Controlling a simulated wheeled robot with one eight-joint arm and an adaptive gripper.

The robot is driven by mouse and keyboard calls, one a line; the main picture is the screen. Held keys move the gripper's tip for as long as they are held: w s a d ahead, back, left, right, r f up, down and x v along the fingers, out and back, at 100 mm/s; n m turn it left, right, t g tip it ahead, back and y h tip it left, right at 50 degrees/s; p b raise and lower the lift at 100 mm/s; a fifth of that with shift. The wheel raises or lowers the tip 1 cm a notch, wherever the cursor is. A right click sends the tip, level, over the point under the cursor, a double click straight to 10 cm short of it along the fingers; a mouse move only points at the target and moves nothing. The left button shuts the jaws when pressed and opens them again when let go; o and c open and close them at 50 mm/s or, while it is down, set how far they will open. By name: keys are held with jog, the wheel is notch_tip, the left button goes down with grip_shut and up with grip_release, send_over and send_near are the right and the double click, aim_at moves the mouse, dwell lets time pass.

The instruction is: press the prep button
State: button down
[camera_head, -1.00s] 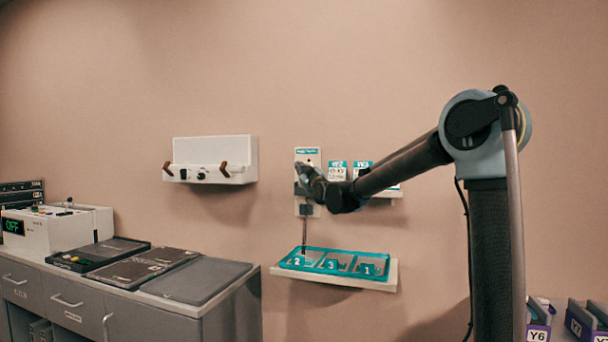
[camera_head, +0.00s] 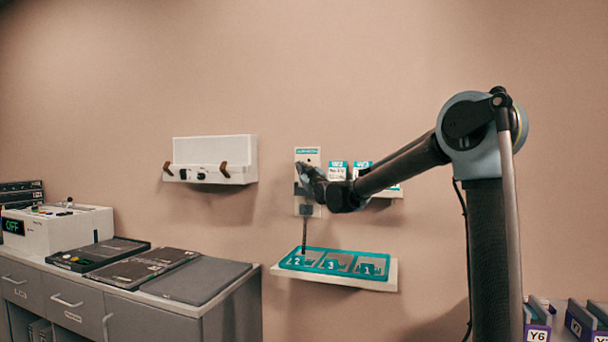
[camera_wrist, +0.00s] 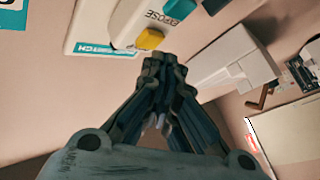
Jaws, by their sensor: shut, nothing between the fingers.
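A hand-switch panel (camera_head: 308,156) with a teal label is on the wall, and my gripper partly covers it in the head view. In the wrist view the panel (camera_wrist: 88,35) shows upside down. No "prep" lettering is legible. My gripper (camera_wrist: 160,60) is shut and empty, its fingertips just below and right of the yellow button in that view. I cannot tell whether they touch it. In the head view my gripper (camera_head: 301,173) is in front of the panel.
A white wall unit (camera_head: 214,152) with brown hooks is left of the panel. Teal-labelled cards (camera_head: 337,170) are right of it. A shelf (camera_head: 393,274) with a numbered teal tray (camera_head: 323,250) is below. A console (camera_head: 55,230) stands on a grey cabinet at left.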

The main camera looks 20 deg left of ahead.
jog(key=shift+w, duration=0.1)
dwell(0.6)
jog(key=shift+w+r, duration=0.1)
jog(key=shift+w, duration=0.15)
jog(key=shift+w, duration=0.5)
dwell(0.9)
jog(key=shift+s, duration=0.95)
jog(key=s, duration=0.5)
jog(key=shift+a, duration=0.25)
dwell(0.8)
